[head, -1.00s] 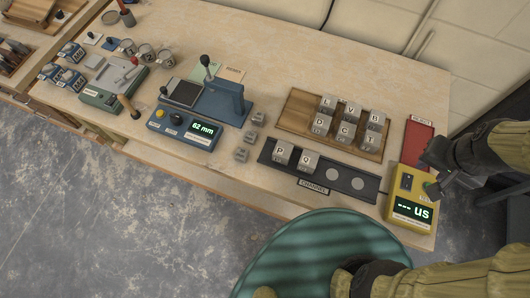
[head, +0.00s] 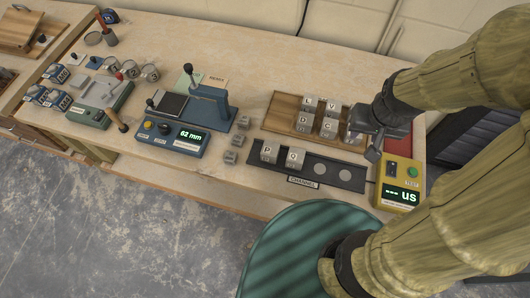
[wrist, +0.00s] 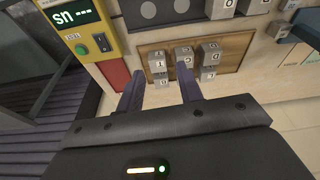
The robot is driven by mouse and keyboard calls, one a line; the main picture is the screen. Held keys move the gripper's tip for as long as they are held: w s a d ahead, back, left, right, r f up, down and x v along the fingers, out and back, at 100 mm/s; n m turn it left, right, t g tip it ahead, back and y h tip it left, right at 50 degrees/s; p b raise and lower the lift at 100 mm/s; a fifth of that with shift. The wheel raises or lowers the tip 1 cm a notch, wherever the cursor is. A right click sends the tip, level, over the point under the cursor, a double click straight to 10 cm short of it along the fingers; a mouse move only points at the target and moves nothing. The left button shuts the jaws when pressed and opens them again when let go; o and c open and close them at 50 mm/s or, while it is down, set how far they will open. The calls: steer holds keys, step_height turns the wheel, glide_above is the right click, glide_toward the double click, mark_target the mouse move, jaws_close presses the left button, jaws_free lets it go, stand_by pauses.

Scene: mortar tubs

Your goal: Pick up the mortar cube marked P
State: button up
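The mortar cube marked P (head: 268,153) is a grey cube standing at the left end of the black channel tray (head: 354,181). The cube marked Q (head: 294,158) stands just right of it. In the wrist view, which is turned round, cube P (wrist: 257,6) is cut off at the top edge, beside cube Q (wrist: 222,9). My gripper (head: 364,140) is over the right end of the wooden board (head: 284,107), away from cube P. The wrist view shows its two fingers (wrist: 160,90) apart with nothing held between them. The gripper hides the board's right-hand cubes in the head view.
Several lettered cubes (head: 327,127) stand on the board behind the channel. The yellow meter (head: 400,182) and a red mat (head: 402,139) are at the right. Small grey blocks (head: 231,156) and the blue 62 mm gauge (head: 172,139) lie left of cube P.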

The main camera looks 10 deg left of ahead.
steer(key=o, duration=0.4)
steer(key=shift+a, duration=0.1)
steer(key=shift+o, duration=0.2)
steer(key=w+a+f+g+p, duration=0.1)
steer(key=a, duration=1)
steer(key=a+f+m+g+p, duration=0.1)
steer(key=a+p, duration=0.1)
steer(key=a, duration=0.9)
steer(key=shift+w+a+f+g, duration=0.25)
steer(key=shift+w+f+g, duration=0.05)
steer(key=shift+w, duration=0.05)
